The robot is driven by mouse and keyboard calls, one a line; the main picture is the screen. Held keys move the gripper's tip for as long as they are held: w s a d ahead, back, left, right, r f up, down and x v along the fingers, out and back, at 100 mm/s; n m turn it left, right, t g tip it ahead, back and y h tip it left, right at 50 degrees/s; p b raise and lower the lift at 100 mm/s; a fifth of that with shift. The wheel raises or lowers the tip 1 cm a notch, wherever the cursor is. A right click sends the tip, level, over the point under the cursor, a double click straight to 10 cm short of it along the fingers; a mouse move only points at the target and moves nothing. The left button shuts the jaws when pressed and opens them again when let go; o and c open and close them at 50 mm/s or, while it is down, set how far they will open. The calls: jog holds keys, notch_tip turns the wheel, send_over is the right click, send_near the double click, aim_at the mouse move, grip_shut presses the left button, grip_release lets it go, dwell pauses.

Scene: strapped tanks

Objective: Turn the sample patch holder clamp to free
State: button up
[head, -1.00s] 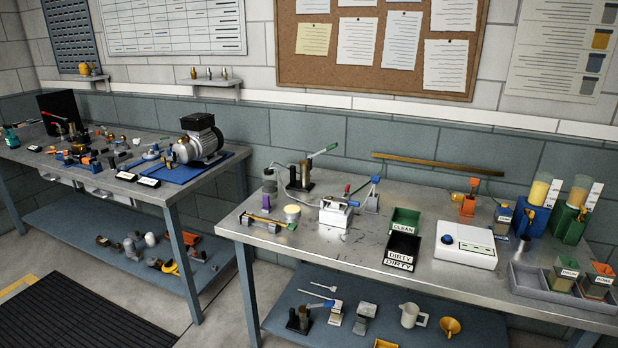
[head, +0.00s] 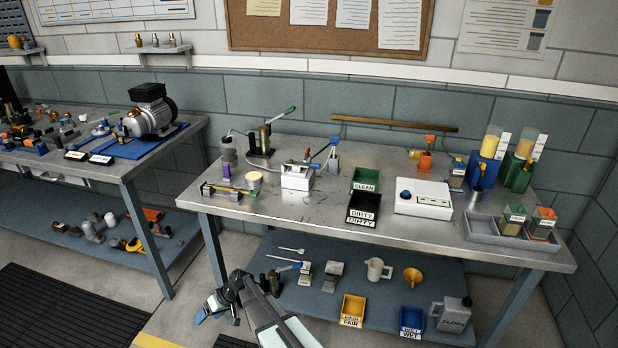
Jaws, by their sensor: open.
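I cannot tell for sure which fixture is the sample patch holder. A small white block fixture (head: 297,177) with a red-tipped lever stands on the right bench, left of its middle. A blue-handled lever on a small stand (head: 331,156) is just behind it to the right. A low bar fixture with yellow and green parts (head: 222,192) lies near the front left edge. Clamp positions are too small to read. My gripper (head: 217,316) is open and empty, low in front of the bench, well below and apart from these fixtures.
The right bench (head: 290,211) also carries a green-handled press (head: 262,140), a CLEAN bin (head: 366,180), a DIRTY bin (head: 362,209) and a white instrument (head: 424,197). Its lower shelf (head: 345,290) holds loose tools and bins. The bench's front edge lies above my gripper.

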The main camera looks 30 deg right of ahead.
jog(key=w+d+r+n+t+y, duration=0.2)
jog(key=w+r+t+y, duration=0.15)
jog(key=w+r, duration=1.75)
jog(key=w+d+r+n+t, duration=0.1)
jog(key=w+d+r+n, duration=0.1)
jog(key=w+d+r, duration=0.4)
notch_tip(320, 180, up, 22)
jog(key=n+g+h, duration=0.3)
jog(key=g+h, duration=0.1)
jog(key=h, duration=0.4)
send_over(308, 149)
jog(key=s+d, duration=0.4)
jog(key=shift+y, duration=0.25)
jog(key=x, duration=1.2)
jog(key=shift+a+f, duration=0.25)
